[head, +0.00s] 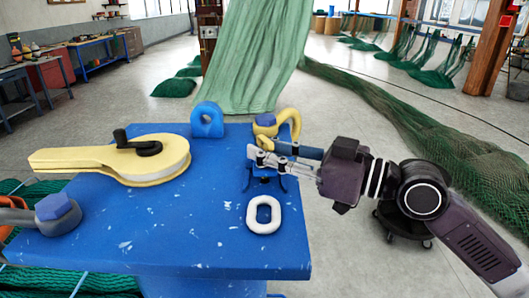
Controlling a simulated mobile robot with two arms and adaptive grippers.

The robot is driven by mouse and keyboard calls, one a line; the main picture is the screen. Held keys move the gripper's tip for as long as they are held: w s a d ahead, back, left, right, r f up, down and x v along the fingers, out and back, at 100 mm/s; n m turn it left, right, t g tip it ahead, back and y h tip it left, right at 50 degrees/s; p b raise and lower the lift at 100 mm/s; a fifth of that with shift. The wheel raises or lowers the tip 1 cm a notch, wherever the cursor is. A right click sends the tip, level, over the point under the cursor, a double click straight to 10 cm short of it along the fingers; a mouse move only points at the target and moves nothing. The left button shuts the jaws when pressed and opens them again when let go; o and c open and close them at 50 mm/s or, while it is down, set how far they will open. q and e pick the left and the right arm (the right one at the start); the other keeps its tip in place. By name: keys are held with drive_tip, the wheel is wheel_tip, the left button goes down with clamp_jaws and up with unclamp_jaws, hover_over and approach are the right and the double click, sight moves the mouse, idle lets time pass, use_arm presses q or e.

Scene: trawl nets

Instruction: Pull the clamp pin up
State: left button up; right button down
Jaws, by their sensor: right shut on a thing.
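A blue clamp (268,184) stands near the right edge of the blue-topped table (180,235). My right gripper (256,158) comes in from the right, with its fingers level over the clamp. It is shut on the clamp pin at the top of the clamp. The fingers hide most of the pin, so I cannot tell how far it is raised. My left gripper is not in view.
A yellow shackle (290,121) stands just behind the clamp, and a white ring (264,215) lies in front. A yellow tool with a black handle (135,160), a blue eye block (207,120) and a grey shackle (20,217) are on the table. Its front middle is clear.

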wheel_tip(320, 180, up, 2)
drive_tip(key=shift+r+p, duration=0.1)
drive_tip(key=shift+p, duration=0.2)
drive_tip(key=c, duration=1.8)
unclamp_jaws()
drive_tip(key=shift+s, duration=0.15)
drive_tip(key=shift+d, duration=0.3)
drive_tip(key=v, duration=1.1)
drive_tip(key=shift+s+d, duration=0.2)
